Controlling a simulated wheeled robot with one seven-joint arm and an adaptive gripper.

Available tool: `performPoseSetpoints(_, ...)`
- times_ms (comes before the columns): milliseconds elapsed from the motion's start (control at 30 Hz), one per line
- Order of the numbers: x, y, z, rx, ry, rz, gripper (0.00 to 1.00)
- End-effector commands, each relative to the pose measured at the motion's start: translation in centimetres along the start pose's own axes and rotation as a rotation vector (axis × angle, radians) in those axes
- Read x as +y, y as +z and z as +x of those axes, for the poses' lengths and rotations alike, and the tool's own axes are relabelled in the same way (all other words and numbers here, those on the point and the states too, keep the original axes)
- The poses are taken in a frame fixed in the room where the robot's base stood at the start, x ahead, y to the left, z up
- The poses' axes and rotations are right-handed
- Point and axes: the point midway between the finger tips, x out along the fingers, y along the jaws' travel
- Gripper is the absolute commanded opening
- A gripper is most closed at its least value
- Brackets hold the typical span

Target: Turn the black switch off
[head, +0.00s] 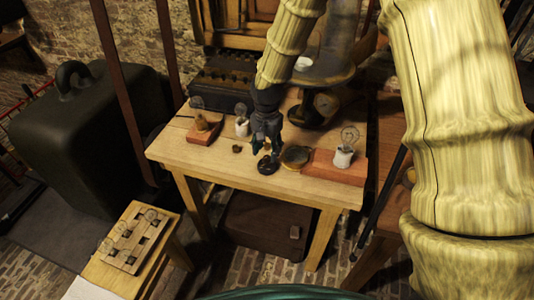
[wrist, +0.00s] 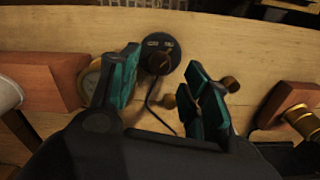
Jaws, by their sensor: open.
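The black switch (head: 267,166) is a round disc on the wooden table near its front edge. In the wrist view the switch (wrist: 160,52) shows white lettering and a brown knob on its face, and a thin black cord runs from it. My gripper (head: 265,148) points down just above the switch in the head view. In the wrist view its two teal fingers are open, one on each side of the switch's line, with nothing between them. I cannot tell whether a finger touches the knob, nor which lettering it points to.
A round brass-rimmed dial (head: 296,156) lies right of the switch, beside a red block (head: 335,168) with a bulb (head: 345,150). Another bulb on a small red base (head: 204,130) stands at the left. A small brown knob (head: 237,149) lies on the table (head: 215,163).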

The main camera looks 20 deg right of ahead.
Motion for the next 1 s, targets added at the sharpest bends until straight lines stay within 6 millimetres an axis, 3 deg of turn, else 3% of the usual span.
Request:
performPoseSetpoints(300, 0.1, 0.0, 2.6, -0.001, 0.002, 0.0, 0.47)
performPoseSetpoints(667, 0.1, 0.0, 3.0, 0.0, 0.001, 0.0, 0.47)
performPoseSetpoints(933, 0.1, 0.0, 2.9, 0.0, 0.001, 0.0, 0.02)
performPoseSetpoints(1000, 0.1, 0.0, 2.9, 0.0, 0.001, 0.0, 0.01)
